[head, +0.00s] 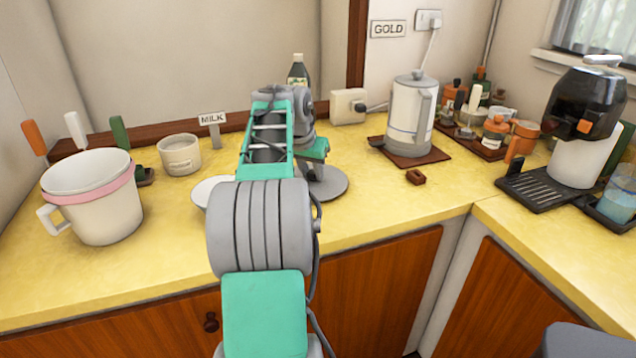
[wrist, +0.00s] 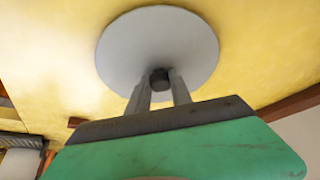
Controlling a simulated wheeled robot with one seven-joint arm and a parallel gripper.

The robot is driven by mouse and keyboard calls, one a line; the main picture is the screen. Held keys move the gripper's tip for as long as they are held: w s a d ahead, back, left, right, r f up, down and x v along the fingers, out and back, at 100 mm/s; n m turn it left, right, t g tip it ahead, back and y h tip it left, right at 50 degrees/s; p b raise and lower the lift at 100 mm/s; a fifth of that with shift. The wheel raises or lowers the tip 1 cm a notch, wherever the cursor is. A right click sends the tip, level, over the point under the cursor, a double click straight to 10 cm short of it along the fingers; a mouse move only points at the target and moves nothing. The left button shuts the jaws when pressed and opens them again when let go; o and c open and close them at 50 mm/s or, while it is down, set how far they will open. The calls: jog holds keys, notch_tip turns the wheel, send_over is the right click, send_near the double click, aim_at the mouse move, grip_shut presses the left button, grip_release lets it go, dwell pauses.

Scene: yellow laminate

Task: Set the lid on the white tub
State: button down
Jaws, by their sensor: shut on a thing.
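A round grey lid (wrist: 158,28) with a dark knob (wrist: 159,79) shows in the wrist view. My gripper (wrist: 160,84) is shut on the knob, one finger on each side. In the head view the lid (head: 330,187) shows low over the counter, partly hidden behind my arm; whether it touches the counter I cannot tell.
A large white pot (head: 105,214) with a pink band stands at far left. A white round dish (head: 205,190) is half hidden by my arm. A kettle (head: 408,115) on a brown mat and a small brown block (head: 415,177) are to the right. The counter front right of centre is clear.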

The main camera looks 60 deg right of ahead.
dwell(0.4)
notch_tip(320, 180, up, 7)
jog(key=p, duration=0.6)
jog(key=shift+r+p, duration=0.1)
jog(key=shift+p, duration=0.3)
